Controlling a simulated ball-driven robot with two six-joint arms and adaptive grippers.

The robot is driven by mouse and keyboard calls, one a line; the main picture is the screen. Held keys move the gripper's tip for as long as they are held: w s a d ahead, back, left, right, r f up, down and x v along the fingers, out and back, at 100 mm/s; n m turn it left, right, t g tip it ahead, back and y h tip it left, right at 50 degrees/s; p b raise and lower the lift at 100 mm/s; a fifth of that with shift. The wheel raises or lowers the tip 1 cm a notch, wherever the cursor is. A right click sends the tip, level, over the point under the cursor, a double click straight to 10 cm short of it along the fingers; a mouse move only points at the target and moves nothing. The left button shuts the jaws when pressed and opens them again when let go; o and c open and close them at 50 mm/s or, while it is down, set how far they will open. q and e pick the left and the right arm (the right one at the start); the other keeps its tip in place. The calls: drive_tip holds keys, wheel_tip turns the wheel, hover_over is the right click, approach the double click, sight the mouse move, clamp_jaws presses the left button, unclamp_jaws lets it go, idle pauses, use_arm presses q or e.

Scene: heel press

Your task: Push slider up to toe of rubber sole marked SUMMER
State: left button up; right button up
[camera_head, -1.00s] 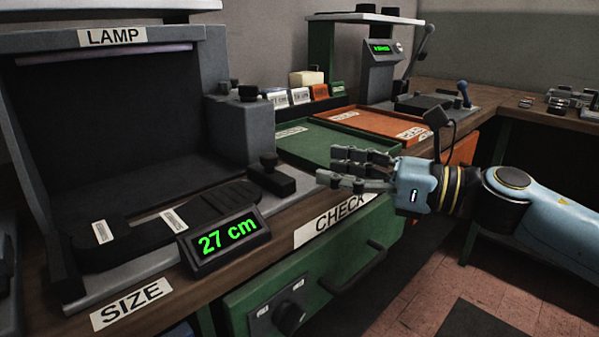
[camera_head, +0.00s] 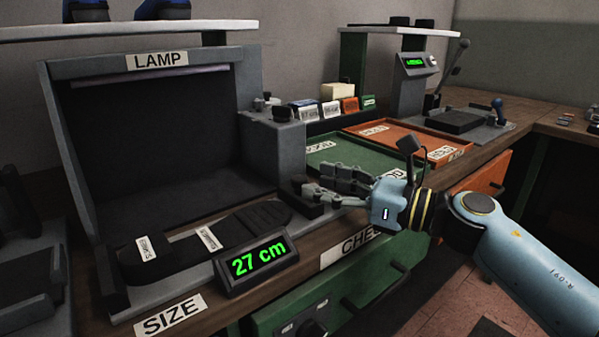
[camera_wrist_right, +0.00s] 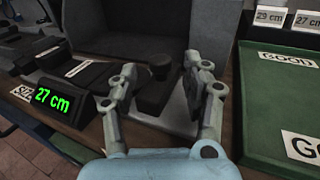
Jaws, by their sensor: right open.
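The black rubber sole (camera_head: 262,218) lies on the grey measuring bed under the lamp hood, with its toe to the right. In the right wrist view, the slider (camera_wrist_right: 154,92) sits between my spread fingers. My right gripper (camera_head: 318,187) is open around the slider, and it also shows in the right wrist view (camera_wrist_right: 160,77). Contact is unclear. My left gripper is out of view.
A display (camera_head: 257,262) reads 27 cm at the bed's front. The lamp hood (camera_head: 160,60) rises behind the sole. A green tray (camera_head: 335,150) and an orange tray (camera_head: 425,140) lie to the right. A green drawer (camera_head: 375,280) is below the bench.

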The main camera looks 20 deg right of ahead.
sight(307, 180)
drive_tip(key=x, duration=0.5)
drive_tip(key=shift+c, duration=0.3)
